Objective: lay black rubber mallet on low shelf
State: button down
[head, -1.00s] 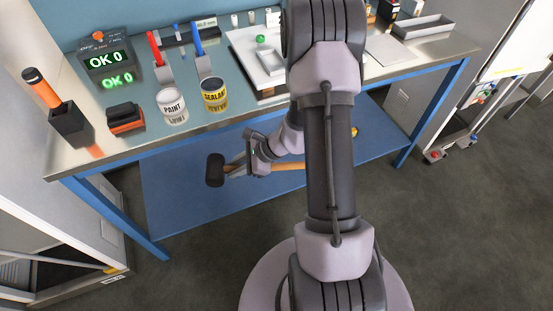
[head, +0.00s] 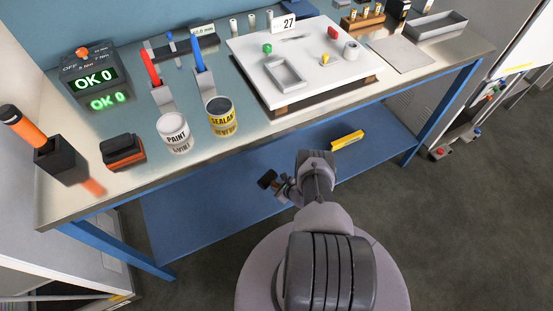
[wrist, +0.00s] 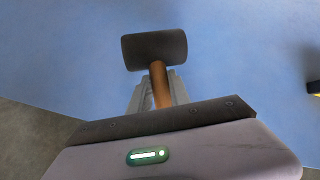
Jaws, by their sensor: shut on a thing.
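The black rubber mallet has a black head (wrist: 155,49) and a brown wooden handle (wrist: 160,86). My gripper (wrist: 158,90) is shut on the handle, with the head sticking out past the fingertips. In the head view the mallet head (head: 267,179) shows left of my gripper (head: 282,188), and my arm hides most of the handle. The low shelf (head: 190,205) is the blue board under the workbench; it also fills most of the wrist view (wrist: 60,60). The mallet is over the shelf; I cannot tell how far above it.
A yellow object (head: 347,139) lies on the shelf to the right. The metal workbench top (head: 300,130) overhangs the shelf, with paint (head: 174,134) and sealant (head: 222,117) cans near its front edge. Blue legs (head: 440,115) stand at the ends. The shelf's left part is clear.

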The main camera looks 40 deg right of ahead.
jog(key=w+a, duration=0.2)
jog(key=a, duration=0.2)
jog(key=w+a+f+b, duration=0.1)
jog(key=w+a, duration=0.2)
jog(key=a, duration=0.1)
jog(key=w+a, duration=0.2)
jog(key=a, duration=0.3)
jog(key=shift+w+f+b, duration=0.15)
jog(key=shift+w+b, duration=0.2)
jog(key=shift+b, duration=0.05)
jog(key=f+b, duration=0.2)
jog(key=f, duration=0.2)
jog(key=shift+w+a+b, duration=0.3)
jog(key=shift+a+b, duration=0.05)
jog(key=shift+b, duration=0.05)
jog(key=shift+r, duration=0.25)
jog(key=c, duration=1.2)
grip_release()
jog(key=p+v, duration=0.7)
jog(key=v, duration=0.5)
jog(key=shift+p, duration=0.4)
